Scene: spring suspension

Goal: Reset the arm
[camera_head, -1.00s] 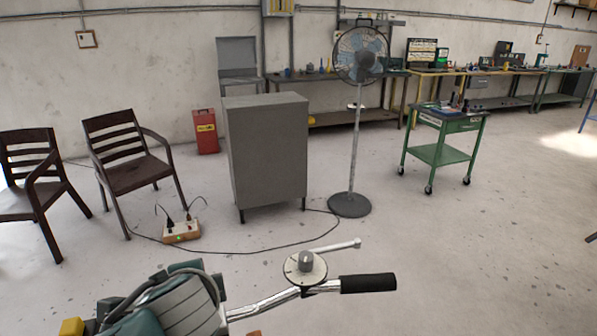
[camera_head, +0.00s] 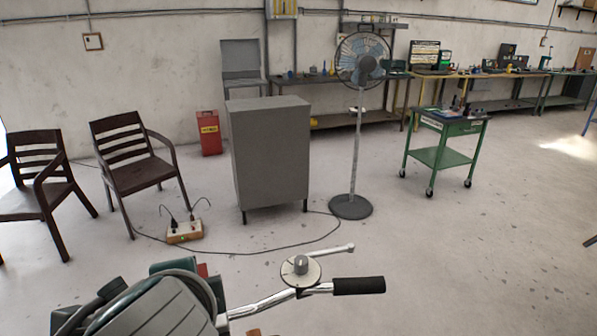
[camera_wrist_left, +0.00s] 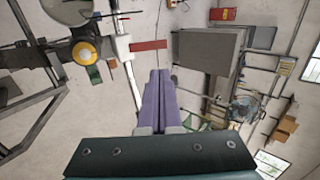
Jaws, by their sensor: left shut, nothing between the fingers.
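My left gripper (camera_wrist_left: 160,74) shows in the left wrist view as two long purple fingers pressed together, pointing up the picture, with nothing between them. Its dark teal mounting plate (camera_wrist_left: 160,155) fills the bottom of that view. In the head view, a teal and grey mass with a cable lies at the bottom left; it looks like my own arm, and no fingers show there. My right gripper is in neither current view.
A chrome handlebar with a black grip (camera_head: 358,286) and a round dial (camera_head: 300,271) lies low in the head view. Beyond are a grey cabinet (camera_head: 270,155), standing fan (camera_head: 360,130), green trolley (camera_head: 443,156), brown chair (camera_head: 135,163) and small switch box (camera_head: 184,232). Open floor lies at the right.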

